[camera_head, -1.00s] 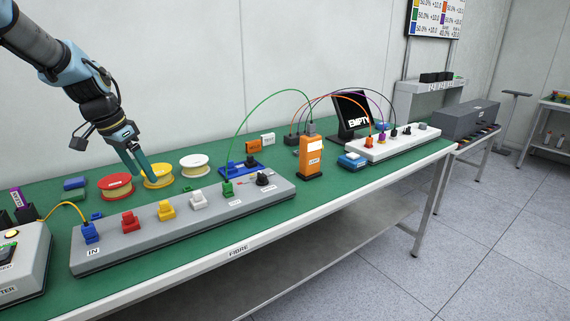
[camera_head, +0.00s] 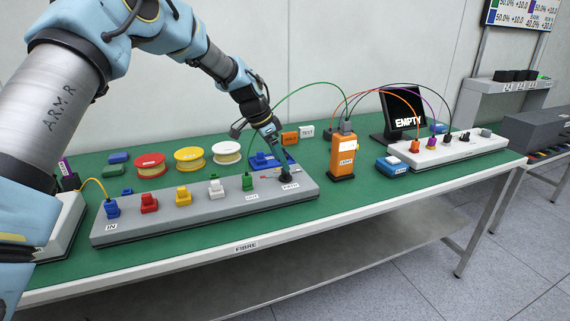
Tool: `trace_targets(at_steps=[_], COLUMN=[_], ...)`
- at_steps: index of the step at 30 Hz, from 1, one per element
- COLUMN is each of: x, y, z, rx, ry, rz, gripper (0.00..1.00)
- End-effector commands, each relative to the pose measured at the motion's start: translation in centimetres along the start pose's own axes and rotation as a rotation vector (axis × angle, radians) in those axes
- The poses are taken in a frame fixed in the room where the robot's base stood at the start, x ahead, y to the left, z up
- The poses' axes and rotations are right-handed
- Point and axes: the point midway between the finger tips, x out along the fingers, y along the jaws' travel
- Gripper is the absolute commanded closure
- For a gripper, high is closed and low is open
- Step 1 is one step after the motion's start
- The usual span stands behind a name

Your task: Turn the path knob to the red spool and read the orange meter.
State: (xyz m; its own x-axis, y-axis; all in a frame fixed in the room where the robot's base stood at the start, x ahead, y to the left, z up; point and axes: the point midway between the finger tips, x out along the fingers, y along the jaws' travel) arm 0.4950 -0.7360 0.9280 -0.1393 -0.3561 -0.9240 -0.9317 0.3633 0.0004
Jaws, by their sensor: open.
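The black path knob (camera_head: 285,172) stands at the right end of the grey panel (camera_head: 215,204), by a PATH label. My gripper (camera_head: 275,145) is open, pointing down above and slightly behind the knob, apart from it in the picture. The red spool (camera_head: 150,166) lies on the green table behind the panel, left of the yellow spool (camera_head: 190,160) and the white spool (camera_head: 227,153). The orange meter (camera_head: 343,158) stands upright right of the panel, with a pale display too small to read. The knob's pointer direction cannot be made out.
A green cable arches from the green plug (camera_head: 247,181) to the meter's top, close to my gripper. A blue tray (camera_head: 265,161) lies behind the knob. A blue box (camera_head: 391,165), a monitor (camera_head: 403,112) and a white panel (camera_head: 450,149) stand to the right.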

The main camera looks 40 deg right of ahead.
Motion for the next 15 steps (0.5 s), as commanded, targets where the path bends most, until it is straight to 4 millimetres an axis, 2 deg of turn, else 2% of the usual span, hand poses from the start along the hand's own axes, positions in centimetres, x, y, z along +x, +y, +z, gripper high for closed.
trace_targets(at_steps=[6,15], x=[2.9,3.9], y=[0.0,0.0], z=[-0.1,0.0], rx=[0.001,0.001], ry=[-0.001,0.0], rz=[0.001,-0.002], gripper=[0.18,0.18])
